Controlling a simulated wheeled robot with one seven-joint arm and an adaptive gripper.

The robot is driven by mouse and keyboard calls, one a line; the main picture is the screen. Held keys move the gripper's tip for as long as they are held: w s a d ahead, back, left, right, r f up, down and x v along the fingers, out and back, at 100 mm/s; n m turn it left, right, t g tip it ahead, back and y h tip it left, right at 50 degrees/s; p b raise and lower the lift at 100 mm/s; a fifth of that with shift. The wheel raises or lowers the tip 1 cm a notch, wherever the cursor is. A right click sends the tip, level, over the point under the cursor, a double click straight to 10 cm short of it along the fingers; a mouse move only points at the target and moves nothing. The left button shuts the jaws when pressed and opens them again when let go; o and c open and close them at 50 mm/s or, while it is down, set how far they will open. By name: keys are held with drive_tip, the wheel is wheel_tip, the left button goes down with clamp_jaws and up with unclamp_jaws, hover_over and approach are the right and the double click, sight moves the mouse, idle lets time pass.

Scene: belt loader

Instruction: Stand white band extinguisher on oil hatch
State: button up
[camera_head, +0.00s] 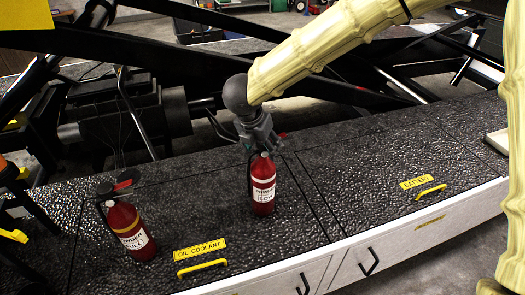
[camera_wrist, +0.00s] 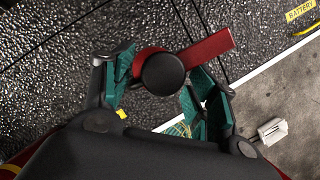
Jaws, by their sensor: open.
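A red extinguisher with a white band (camera_head: 263,188) and a label reading LOW stands upright on the dark, pebbled deck. It stands behind and right of the OIL COOLANT sign (camera_head: 200,250), close to the panel seams on its right. My gripper (camera_head: 258,145) is over its top. In the wrist view, its black round cap (camera_wrist: 163,74) and red lever (camera_wrist: 209,48) show between my open green-padded fingers (camera_wrist: 155,88). I see no clear grip on it. The oil hatch (camera_head: 185,215) is the dark panel behind that sign and its yellow handle (camera_head: 202,267).
A second red extinguisher (camera_head: 131,232) with a yellowish band stands upright at the left. The BATTERY sign (camera_head: 416,182) and its yellow handle (camera_head: 430,191) are at the right. Dark beams (camera_head: 190,60) and machinery (camera_head: 130,115) lie behind. The deck between the extinguishers is clear.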

drive_tip(key=b+v, duration=0.2)
drive_tip(key=v, duration=0.6)
drive_tip(key=shift+s+r, duration=0.2)
drive_tip(key=shift+r, duration=0.15)
drive_tip(key=shift+a, duration=0.1)
